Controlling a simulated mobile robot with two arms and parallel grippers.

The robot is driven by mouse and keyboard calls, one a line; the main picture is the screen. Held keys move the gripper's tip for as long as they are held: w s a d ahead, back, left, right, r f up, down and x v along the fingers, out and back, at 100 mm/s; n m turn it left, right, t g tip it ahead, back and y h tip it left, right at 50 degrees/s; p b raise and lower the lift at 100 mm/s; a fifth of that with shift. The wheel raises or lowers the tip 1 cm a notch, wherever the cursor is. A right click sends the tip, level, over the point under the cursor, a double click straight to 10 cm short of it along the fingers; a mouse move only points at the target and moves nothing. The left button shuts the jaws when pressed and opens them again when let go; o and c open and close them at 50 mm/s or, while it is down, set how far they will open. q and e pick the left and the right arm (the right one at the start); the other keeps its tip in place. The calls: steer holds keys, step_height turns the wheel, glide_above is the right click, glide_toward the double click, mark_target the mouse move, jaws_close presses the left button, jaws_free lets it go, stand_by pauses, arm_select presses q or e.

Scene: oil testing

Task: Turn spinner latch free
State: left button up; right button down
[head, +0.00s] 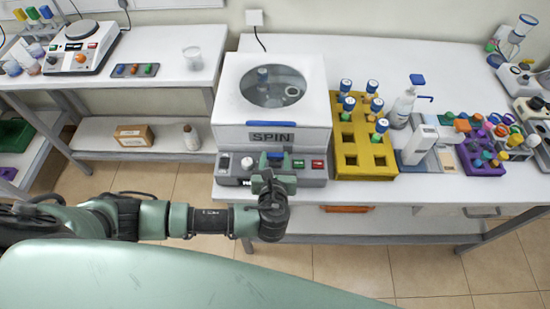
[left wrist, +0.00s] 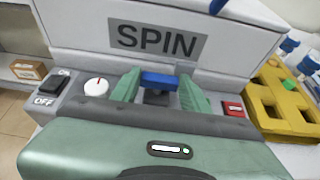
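The spinner (head: 310,112) is a white box marked SPIN, with a round window in its top. A blue latch bar (left wrist: 160,80) lies level on its grey front base, below the SPIN label (left wrist: 157,39). My left gripper (head: 273,165) is at the spinner's front; in the left wrist view its green fingers (left wrist: 160,90) stand apart, one at each end of the latch bar. I cannot tell whether they touch it. A blue strip (head: 271,123) is on the lid's front edge. The lid looks closed. My right gripper is not in view.
The base carries an ON/OFF switch (left wrist: 52,87), a white dial (left wrist: 97,86) and a red button (left wrist: 233,108) close beside my fingers. A yellow rack (head: 352,160) with blue-capped tubes stands right of the spinner. A bottle (head: 401,106) and purple rack (head: 480,157) are farther right.

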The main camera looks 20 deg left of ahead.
arm_select(q)
steer(key=shift+d+y, duration=0.1)
steer(key=shift+y, duration=0.2)
steer(key=shift+d+r+n+y+p, duration=0.1)
steer(key=shift+d+n+y+p, duration=0.05)
steer(key=shift+n+y+p, duration=0.45)
steer(key=n+g+y, duration=0.1)
steer(key=n+y, duration=0.1)
steer(key=shift+w+d+n+g, duration=0.2)
steer(key=shift+n+g, duration=0.1)
steer(key=shift+g, duration=0.1)
steer(key=shift+w+d+n+g+y, duration=0.1)
steer(key=shift+d+n+g+y, duration=0.05)
steer(key=shift+n+g+y, duration=0.9)
steer(key=shift+w+n+g+y+b, duration=0.2)
steer(key=shift+n+g+y+b, duration=0.15)
steer(key=shift+n+g+y, duration=0.95)
steer(key=shift+n, duration=0.35)
steer(key=o, duration=1.4)
steer(key=shift+c, duration=0.2)
